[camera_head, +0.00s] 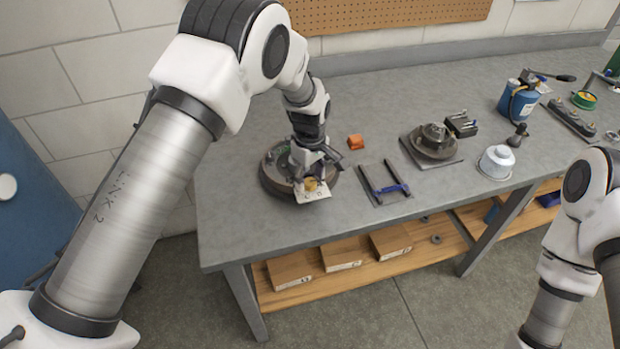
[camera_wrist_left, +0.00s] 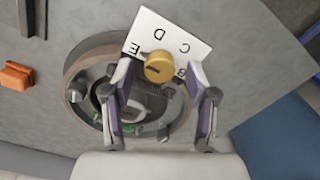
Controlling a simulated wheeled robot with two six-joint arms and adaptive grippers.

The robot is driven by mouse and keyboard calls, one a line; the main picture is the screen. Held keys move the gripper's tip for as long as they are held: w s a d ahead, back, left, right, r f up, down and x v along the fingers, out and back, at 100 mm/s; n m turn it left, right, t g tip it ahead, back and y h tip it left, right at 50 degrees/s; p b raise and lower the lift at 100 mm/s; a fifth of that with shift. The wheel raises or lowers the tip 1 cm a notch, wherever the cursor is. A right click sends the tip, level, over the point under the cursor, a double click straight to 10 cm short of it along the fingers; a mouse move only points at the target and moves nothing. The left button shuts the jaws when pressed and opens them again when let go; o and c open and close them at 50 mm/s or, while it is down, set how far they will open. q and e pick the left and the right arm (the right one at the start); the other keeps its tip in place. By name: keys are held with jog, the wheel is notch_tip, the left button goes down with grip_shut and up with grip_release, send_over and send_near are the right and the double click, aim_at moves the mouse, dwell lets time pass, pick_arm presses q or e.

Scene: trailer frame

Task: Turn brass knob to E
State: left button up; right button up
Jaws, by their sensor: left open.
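The brass knob (camera_wrist_left: 158,66) sits on a white card lettered B, C, D and E (camera_wrist_left: 172,35). In the left wrist view a dark mark shows on the knob's left part; I cannot tell exactly which letter it points to. In the head view the knob (camera_head: 311,184) and card (camera_head: 314,195) are at the front edge of a round drum-like base (camera_head: 270,180). My left gripper (camera_wrist_left: 161,72) is open, pointing down, with a finger on each side of the knob. Contact cannot be told. My right arm shows at the right, its gripper out of frame.
An orange block (camera_head: 356,142) lies behind and right of the base. A dark frame with a blue bar (camera_head: 390,190), a hub on a plate (camera_head: 434,140) and a white-blue cup (camera_head: 496,161) stand to the right. Bare grey bench (camera_head: 232,225) lies left and in front.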

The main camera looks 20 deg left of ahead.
aim_at(310, 181)
pick_arm(q)
notch_tip(310, 181, up, 11)
jog(key=shift+r, duration=0.2)
